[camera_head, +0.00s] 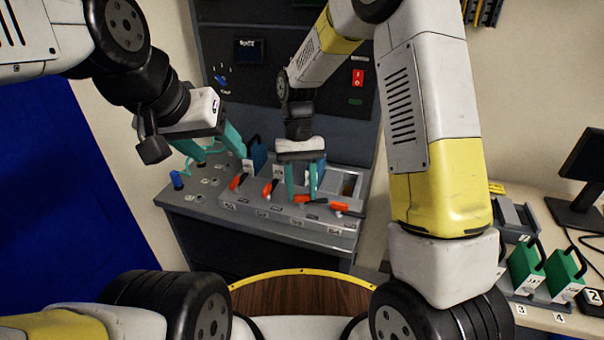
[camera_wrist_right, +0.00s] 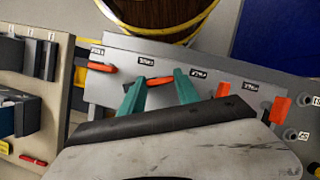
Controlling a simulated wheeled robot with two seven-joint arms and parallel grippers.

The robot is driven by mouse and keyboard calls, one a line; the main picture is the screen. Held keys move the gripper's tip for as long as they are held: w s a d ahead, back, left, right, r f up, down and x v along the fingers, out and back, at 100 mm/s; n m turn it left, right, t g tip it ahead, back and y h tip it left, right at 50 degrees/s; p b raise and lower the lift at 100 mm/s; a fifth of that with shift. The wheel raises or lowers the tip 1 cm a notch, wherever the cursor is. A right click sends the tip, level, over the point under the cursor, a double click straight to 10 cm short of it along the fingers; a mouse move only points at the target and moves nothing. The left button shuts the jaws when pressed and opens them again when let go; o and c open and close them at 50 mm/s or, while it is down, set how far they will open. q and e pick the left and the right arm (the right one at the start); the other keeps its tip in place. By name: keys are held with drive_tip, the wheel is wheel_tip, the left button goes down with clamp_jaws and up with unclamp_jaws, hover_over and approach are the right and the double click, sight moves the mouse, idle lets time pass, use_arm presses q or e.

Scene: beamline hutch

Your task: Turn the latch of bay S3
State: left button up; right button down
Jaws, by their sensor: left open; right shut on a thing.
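The grey bay rack (camera_head: 330,226) on the bench has a row of orange latches along its front. The third latch from the left in the head view (camera_head: 309,200), which I take as bay S3's, lies across the front. My right gripper (camera_head: 304,196) is shut on it, with teal fingers at either side. The right wrist view also shows this latch (camera_wrist_right: 158,80) between the fingertips (camera_wrist_right: 160,88); its bay label (camera_wrist_right: 148,60) is too small to read surely. My left gripper (camera_head: 212,150) is open and empty, above the bench's left part.
The rightmost latch (camera_head: 341,206) also lies across; the two left latches (camera_head: 267,189) stand turned. A blue module (camera_head: 257,155) with a black handle sits in the left of the rack. Green modules (camera_head: 526,268) stand on the right-hand table.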

drive_tip(key=n+h, duration=0.1)
drive_tip(key=n, duration=0.2)
drive_tip(key=n+t+h, duration=0.1)
drive_tip(key=n, duration=0.2)
drive_tip(key=shift+s+a+n, duration=0.1)
drive_tip(key=shift+a+n, duration=0.1)
drive_tip(key=shift+n, duration=0.1)
drive_tip(key=n+t, duration=0.1)
drive_tip(key=n, duration=0.2)
drive_tip(key=n+t+h, duration=0.1)
drive_tip(key=n, duration=0.2)
drive_tip(key=shift+s+h, duration=0.1)
drive_tip(key=shift+h, duration=0.2)
drive_tip(key=c, duration=0.9)
unclamp_jaws()
drive_tip(key=v, duration=0.8)
